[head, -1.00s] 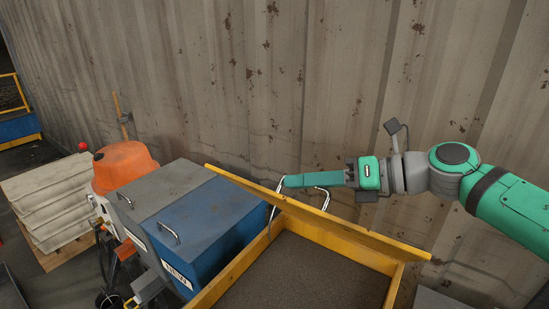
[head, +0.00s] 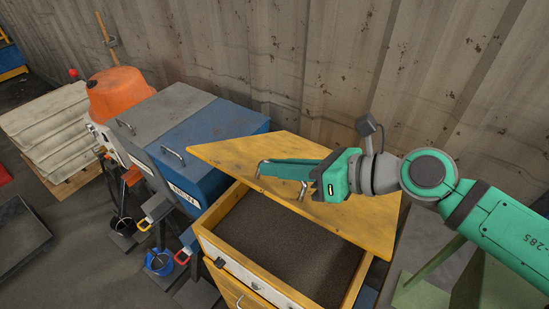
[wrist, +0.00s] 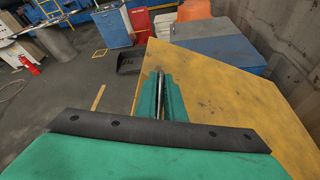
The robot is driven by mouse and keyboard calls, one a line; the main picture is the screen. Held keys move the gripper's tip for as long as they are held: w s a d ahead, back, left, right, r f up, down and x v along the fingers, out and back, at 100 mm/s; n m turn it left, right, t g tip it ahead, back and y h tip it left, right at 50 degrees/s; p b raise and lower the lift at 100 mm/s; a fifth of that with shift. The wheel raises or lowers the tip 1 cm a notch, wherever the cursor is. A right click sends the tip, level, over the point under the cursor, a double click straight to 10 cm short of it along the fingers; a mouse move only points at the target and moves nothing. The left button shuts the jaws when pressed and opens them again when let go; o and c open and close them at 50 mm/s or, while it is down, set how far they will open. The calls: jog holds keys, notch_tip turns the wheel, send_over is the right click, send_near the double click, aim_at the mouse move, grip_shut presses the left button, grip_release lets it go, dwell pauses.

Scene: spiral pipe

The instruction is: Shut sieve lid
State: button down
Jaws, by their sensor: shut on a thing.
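The sieve is a yellow box (head: 352,290) holding dark granular material (head: 280,238). Its flat yellow lid (head: 352,215) stands partly open, tilted over the back of the box, with the front of the opening uncovered. A bent metal handle (head: 303,190) is on the lid's upper face. My green gripper (head: 285,170) is shut on this handle. In the wrist view, the metal handle (wrist: 160,97) runs between the fingers (wrist: 162,95), with the lid (wrist: 235,100) below and to the right. The fingers partly hide the handle.
Blue (head: 205,140) and grey (head: 150,118) lidded bins stand left of the sieve. An orange rounded drum (head: 120,92) and stacked pale sacks (head: 58,125) are farther left. A corrugated metal wall (head: 350,60) rises close behind.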

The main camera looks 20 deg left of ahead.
jog(key=shift+w, duration=0.1)
jog(key=c, duration=1.9)
grip_release()
jog(key=shift+o, duration=0.2)
jog(key=v, duration=1)
jog(key=shift+d+r, duration=0.15)
jog(key=shift+d, duration=0.25)
jog(key=shift+a, duration=0.1)
